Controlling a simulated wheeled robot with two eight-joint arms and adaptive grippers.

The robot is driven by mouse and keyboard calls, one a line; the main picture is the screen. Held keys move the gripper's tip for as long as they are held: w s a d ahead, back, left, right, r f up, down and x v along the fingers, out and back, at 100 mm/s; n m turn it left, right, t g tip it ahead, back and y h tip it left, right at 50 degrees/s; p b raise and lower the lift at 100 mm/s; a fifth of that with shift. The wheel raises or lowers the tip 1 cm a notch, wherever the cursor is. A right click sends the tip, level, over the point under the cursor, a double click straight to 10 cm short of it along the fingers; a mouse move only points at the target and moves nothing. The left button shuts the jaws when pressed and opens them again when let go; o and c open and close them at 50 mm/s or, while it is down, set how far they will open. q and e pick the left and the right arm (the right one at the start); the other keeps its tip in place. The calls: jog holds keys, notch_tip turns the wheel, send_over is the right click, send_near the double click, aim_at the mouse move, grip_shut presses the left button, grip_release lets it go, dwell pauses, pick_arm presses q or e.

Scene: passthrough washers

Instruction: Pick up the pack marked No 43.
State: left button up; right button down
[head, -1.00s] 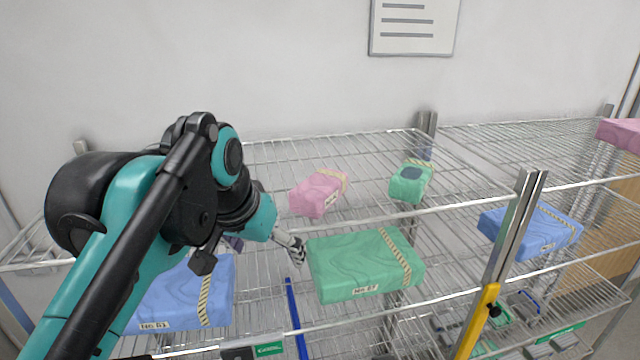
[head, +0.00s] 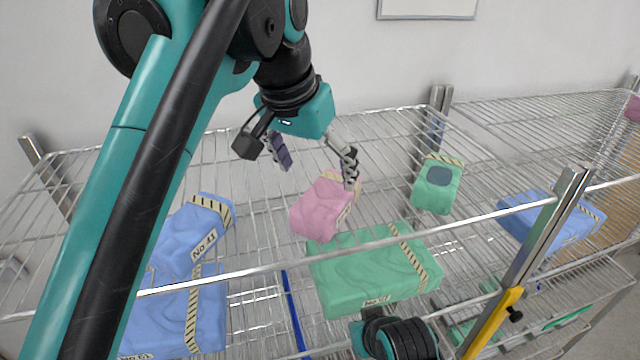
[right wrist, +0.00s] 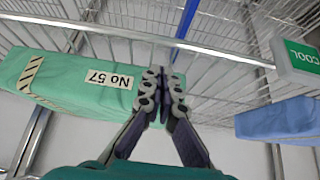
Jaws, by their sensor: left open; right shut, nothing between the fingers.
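No label in view clearly reads No 43. A small pink pack (head: 316,209) with a striped band lies on the upper wire shelf; its label is turned too far to read. My left gripper (head: 316,164) is open, its fingers spread just above and behind the pink pack, with nothing held. A small blue pack (head: 182,238) on the left has a label like No 41 or No 11. My right gripper (right wrist: 163,98) is shut and empty; in the right wrist view it is in front of the large green pack (right wrist: 70,80) marked No 57, which also shows in the head view (head: 350,285).
A small green pack (head: 436,186) lies right of the pink one. A large blue pack (head: 170,325) is below the small blue one, and another blue pack (head: 560,222) is beyond the metal post (head: 525,240). A shelf front rail (head: 400,250) crosses the view.

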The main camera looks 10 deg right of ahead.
aim_at(326, 193)
pick_arm(q)
jog(key=shift+s+d+f, duration=0.15)
jog(key=shift+f, duration=0.2)
jog(key=shift+s+d+f, duration=0.3)
jog(key=shift+s+f, duration=0.55)
jog(key=w+f, duration=0.1)
jog(key=w+d+f+p, duration=0.1)
jog(key=w+f, duration=0.1)
jog(key=shift+f, duration=0.25)
jog(key=shift+d+f, duration=0.1)
jog(key=shift+f, duration=0.1)
jog(key=shift+s+r, duration=0.1)
jog(key=shift+s, duration=0.4)
jog(key=shift+c, duration=0.6)
jog(key=shift+w, duration=0.2)
jog(key=c, duration=1.3)
pick_arm(e)
jog(key=shift+v, duration=1.15)
